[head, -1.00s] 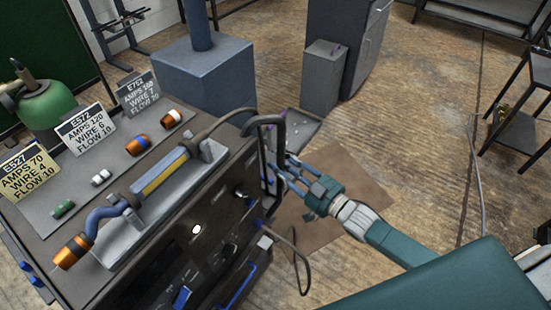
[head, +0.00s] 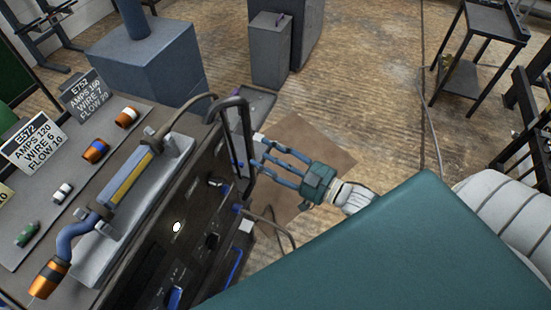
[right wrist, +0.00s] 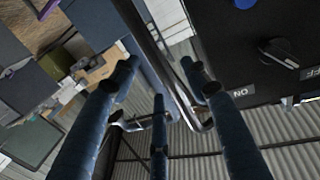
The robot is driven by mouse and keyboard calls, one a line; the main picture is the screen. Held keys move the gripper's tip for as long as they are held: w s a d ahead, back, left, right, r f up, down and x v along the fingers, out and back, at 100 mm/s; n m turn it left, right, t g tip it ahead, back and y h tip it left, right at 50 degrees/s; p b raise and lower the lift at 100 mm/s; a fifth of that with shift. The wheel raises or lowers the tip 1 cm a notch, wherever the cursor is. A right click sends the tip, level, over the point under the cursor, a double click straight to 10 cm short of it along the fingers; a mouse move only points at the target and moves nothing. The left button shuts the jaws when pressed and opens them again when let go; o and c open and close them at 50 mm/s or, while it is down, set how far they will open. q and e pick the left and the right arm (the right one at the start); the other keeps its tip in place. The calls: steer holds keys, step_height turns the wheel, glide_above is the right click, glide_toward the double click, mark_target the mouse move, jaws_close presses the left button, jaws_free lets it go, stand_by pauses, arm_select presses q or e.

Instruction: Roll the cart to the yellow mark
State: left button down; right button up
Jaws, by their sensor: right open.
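The cart (head: 150,245) is a dark grey welding unit at the left of the head view, with knobs, sockets and a lit white lamp on its front. Its dark bar handle (head: 248,165) stands at the right corner and also shows as a slanted bar in the right wrist view (right wrist: 148,35). My right gripper (head: 260,153) is open, its fingertips beside the handle. In the right wrist view its fingers (right wrist: 160,92) spread around the bar's line; whether they touch it I cannot tell. My left gripper is out of view. No yellow mark on the floor shows.
Sign cards (head: 36,145), coloured nozzles (head: 97,150) and a torch (head: 125,182) lie on the cart's top. A blue-grey block (head: 148,72) and a grey bin (head: 270,50) stand behind. A dark shelf table (head: 472,65) is at right. A brown patch (head: 310,150) lies on open floor.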

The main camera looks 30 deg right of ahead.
mark_target(250, 145)
steer(key=shift+v, duration=1.4)
steer(key=shift+r, duration=0.1)
steer(key=p+x, duration=0.1)
steer(key=x, duration=0.2)
steer(key=p+x, duration=0.2)
steer(key=x, duration=0.1)
steer(key=p+x, duration=0.1)
steer(key=x, duration=0.2)
steer(key=shift+w+d+p, duration=0.15)
steer(key=shift+d+p, duration=0.15)
jaws_close()
